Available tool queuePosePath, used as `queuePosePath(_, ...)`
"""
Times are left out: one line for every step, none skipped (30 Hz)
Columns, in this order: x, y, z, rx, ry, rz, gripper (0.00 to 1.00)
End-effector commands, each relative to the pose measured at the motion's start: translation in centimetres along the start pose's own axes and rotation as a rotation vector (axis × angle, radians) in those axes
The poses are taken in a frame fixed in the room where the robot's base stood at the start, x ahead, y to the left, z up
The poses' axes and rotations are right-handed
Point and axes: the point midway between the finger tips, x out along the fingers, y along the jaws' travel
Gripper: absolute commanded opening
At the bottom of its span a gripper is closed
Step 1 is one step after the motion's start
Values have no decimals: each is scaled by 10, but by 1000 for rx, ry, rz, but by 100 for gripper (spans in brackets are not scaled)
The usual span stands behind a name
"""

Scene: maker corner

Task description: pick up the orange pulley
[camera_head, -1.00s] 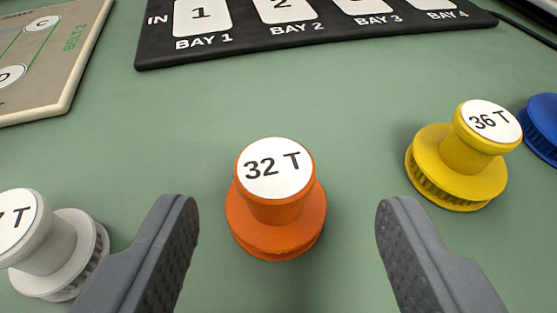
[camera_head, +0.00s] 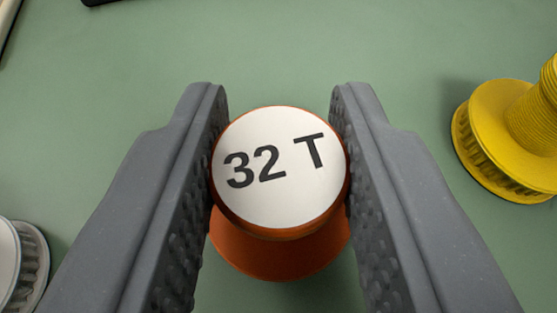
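The orange pulley (camera_head: 280,252) is in the middle of the head camera view, with a white round top label reading "32 T". My gripper (camera_head: 279,150) has its two grey fingers on either side of the pulley's upper knob, pressed against it left and right. The wider orange flange shows below the knob, between the fingers. Its underside is hidden, and I cannot tell whether it rests on the green surface or is off it.
A yellow pulley (camera_head: 500,150) stands to the right, clear of the right finger. A white-grey pulley (camera_head: 25,265) is cut off at the lower left. Edges of boards show at the top left. The green surface (camera_head: 290,50) beyond the fingers is clear.

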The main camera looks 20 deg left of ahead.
Motion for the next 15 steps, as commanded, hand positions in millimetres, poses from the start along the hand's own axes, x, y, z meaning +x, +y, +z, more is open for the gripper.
queuePosePath(0, 0, 0, 0, 0, 0, 7)
queuePosePath(0, 0, 0, 0, 0, 0, 7)
queuePosePath(0, 0, 0, 0, -1, 0, 7)
queuePosePath(0, 0, 0, 0, -1, 0, 7)
queuePosePath(0, 0, 0, 0, 0, 0, 7)
queuePosePath(0, 0, 0, 0, 0, 0, 7)
queuePosePath(0, 0, 0, 0, 0, 0, 7)
queuePosePath(0, 0, 0, 0, -1, 0, 7)
queuePosePath(0, 0, 0, 0, 0, 0, 7)
queuePosePath(0, 0, 0, 0, 0, 0, 7)
queuePosePath(-1, 0, -1, 0, 0, 0, 7)
queuePosePath(-1, 0, -2, 0, 0, 0, 7)
queuePosePath(-2, 0, -4, 0, 0, 0, 7)
queuePosePath(-2, 0, -5, 0, 1, 0, 7)
queuePosePath(-3, 0, -8, 0, 1, 0, 7)
